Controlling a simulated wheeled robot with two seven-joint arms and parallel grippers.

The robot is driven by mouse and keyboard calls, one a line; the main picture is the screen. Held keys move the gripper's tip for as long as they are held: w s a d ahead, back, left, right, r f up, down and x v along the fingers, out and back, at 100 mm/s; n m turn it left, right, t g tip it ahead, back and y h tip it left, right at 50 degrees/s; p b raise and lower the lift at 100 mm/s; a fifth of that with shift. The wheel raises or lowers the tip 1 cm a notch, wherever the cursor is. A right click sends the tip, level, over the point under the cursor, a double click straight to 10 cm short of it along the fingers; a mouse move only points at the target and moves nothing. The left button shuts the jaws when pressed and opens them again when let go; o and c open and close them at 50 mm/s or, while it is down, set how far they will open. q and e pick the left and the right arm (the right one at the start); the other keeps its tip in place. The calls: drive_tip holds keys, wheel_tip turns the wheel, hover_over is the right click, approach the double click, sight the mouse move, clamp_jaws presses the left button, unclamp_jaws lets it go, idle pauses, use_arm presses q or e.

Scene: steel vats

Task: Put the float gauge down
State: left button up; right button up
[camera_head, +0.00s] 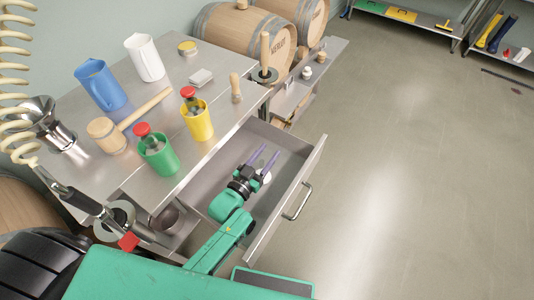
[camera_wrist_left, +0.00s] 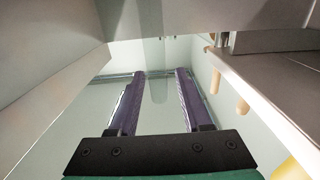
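My left gripper (camera_head: 265,161) reaches into the open drawer (camera_head: 289,143) under the steel worktop. Its two purple fingers are apart. The left wrist view shows the same fingers (camera_wrist_left: 160,100) with a clear gap between them and no solid object gripped. A small white round thing (camera_head: 265,177) lies in the drawer beside the fingers, partly hidden by the gripper. I cannot tell whether it is the float gauge; nothing else in view is clearly one. My right gripper is not in view.
On the worktop stand a blue jug (camera_head: 101,84), a white jug (camera_head: 145,57), a yellow cup (camera_head: 198,120), a green cup (camera_head: 159,156) and a wooden mallet (camera_head: 108,135). Barrels (camera_head: 241,34) stand behind. The drawer front (camera_head: 291,200) borders my arm.

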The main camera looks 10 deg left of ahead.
use_arm(q)
drive_tip(key=r+v, duration=0.1)
drive_tip(key=v, duration=0.6)
drive_tip(key=shift+s+a, duration=0.15)
drive_tip(key=shift+s, duration=0.1)
drive_tip(key=shift+r, duration=0.1)
